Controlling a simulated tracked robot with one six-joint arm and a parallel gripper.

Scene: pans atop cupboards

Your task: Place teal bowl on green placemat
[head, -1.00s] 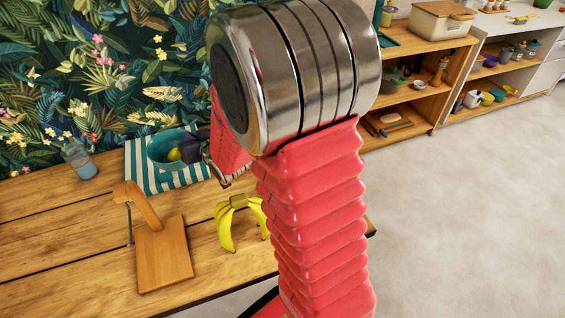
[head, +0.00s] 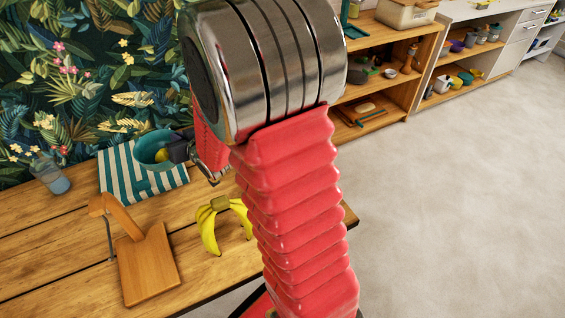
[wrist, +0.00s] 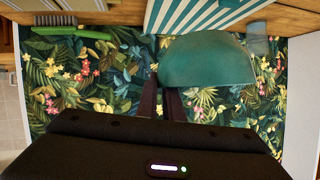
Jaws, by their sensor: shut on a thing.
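The teal bowl (head: 145,142) is in the upper left of the head view, in front of the striped cloth, with something yellow (head: 162,155) showing in it. My gripper (head: 174,152) is at its right side, mostly hidden by my arm. In the wrist view, which looks upside down, my gripper (wrist: 165,100) is shut on the side of the bowl (wrist: 207,62). The bowl seems held a little above the cloth. The only placemat-like thing in view is the green-and-white striped cloth (head: 112,172) on the wooden table. The bowl hides part of it.
A leafy wall (head: 80,80) stands behind the table. Shelves (head: 385,100) stand back right. The floor at right is clear.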

